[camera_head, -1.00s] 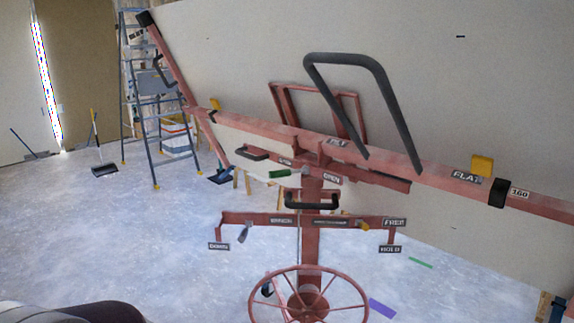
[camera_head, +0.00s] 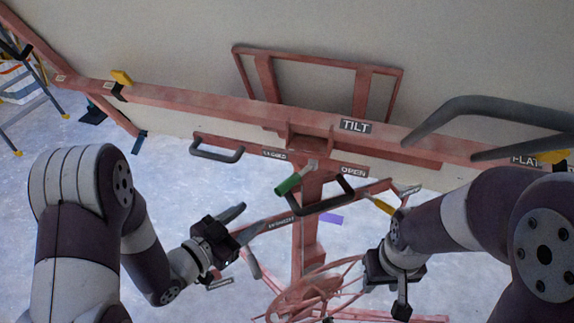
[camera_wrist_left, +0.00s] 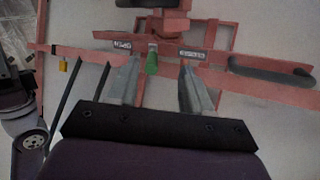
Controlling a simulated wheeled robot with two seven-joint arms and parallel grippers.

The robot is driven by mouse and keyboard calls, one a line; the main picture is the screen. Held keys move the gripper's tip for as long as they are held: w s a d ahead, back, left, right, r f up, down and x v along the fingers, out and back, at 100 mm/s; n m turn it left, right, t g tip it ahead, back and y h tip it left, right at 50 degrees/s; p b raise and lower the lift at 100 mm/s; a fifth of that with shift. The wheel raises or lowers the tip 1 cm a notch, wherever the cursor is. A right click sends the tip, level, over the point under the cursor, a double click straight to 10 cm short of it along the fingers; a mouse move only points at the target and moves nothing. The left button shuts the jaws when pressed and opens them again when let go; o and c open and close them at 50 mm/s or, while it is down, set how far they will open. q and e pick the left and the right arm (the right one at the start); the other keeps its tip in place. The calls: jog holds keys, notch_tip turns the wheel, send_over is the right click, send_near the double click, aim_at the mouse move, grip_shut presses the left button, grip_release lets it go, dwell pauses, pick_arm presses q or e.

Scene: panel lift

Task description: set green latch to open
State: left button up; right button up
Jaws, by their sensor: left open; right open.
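The green latch (camera_head: 288,184) is a green grip on a short metal lever on the red crossbeam. Its grip points down-left from the pivot, on the side of a label (camera_head: 275,154) too small to read surely and away from the OPEN label (camera_head: 353,171). My left gripper (camera_head: 248,240) is open and empty, below and left of the latch, apart from it. In the left wrist view the green grip (camera_wrist_left: 151,62) shows beyond and between the two spread fingers (camera_wrist_left: 160,86). My right gripper (camera_head: 385,290) is open and empty, lower right of the latch.
Black loop handles (camera_head: 217,154) stick out left and right of the latch. A TILT label (camera_head: 354,126) sits on the long red beam (camera_head: 200,101). A red handwheel (camera_head: 310,290) lies below. A large grey handle (camera_head: 490,108) is at the right. A ladder (camera_head: 45,100) stands far left.

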aim_at(290, 183)
pick_arm(q)
jog(key=shift+m+t+h, duration=0.3)
jog(key=shift+m+h, duration=0.1)
jog(key=shift+h, duration=0.2)
jog(key=d+r+p, duration=0.1)
jog(key=w+d+r, duration=0.1)
jog(key=d+r, duration=0.1)
jog(key=shift+d+p, duration=0.15)
jog(key=shift+p, duration=0.2)
jog(key=p+x, duration=0.1)
jog(key=x, duration=0.3)
jog(key=p+x, duration=0.2)
jog(key=x, duration=0.2)
jog(key=shift+w+f, duration=0.2)
jog(key=shift+w, duration=0.25)
jog(key=shift+w+d+p, duration=0.3)
jog(key=shift+d+p, duration=0.1)
jog(key=shift+w+f, duration=0.1)
jog(key=shift+f, duration=0.05)
grip_shut()
